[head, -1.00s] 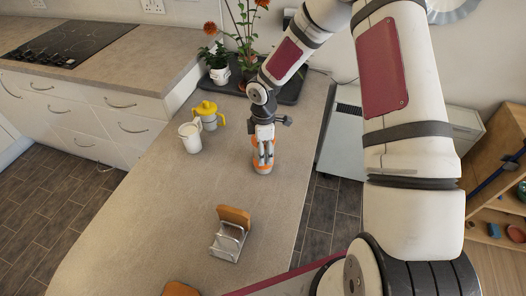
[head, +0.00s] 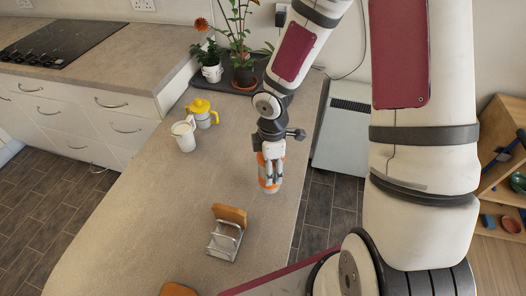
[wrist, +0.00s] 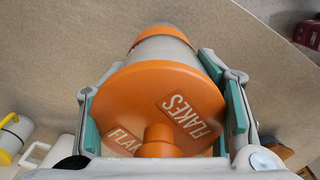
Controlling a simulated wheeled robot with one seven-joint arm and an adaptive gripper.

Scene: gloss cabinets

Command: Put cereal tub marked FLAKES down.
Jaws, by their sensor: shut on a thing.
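The cereal tub (wrist: 162,84) has an orange lid marked FLAKES and a knob, with a pale body and an orange lower band. In the head view the tub (head: 268,186) is upright at the counter's right side. My gripper (head: 270,160) comes from above and is shut on it. In the wrist view green pads press the lid from both sides. The grey counter (head: 150,215) lies under the tub. I cannot tell whether the tub's base touches it.
A wire rack with a wooden board (head: 227,236) stands in front. Potted plants (head: 240,72) are at the back. The counter's right edge is close by; its left part is clear.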

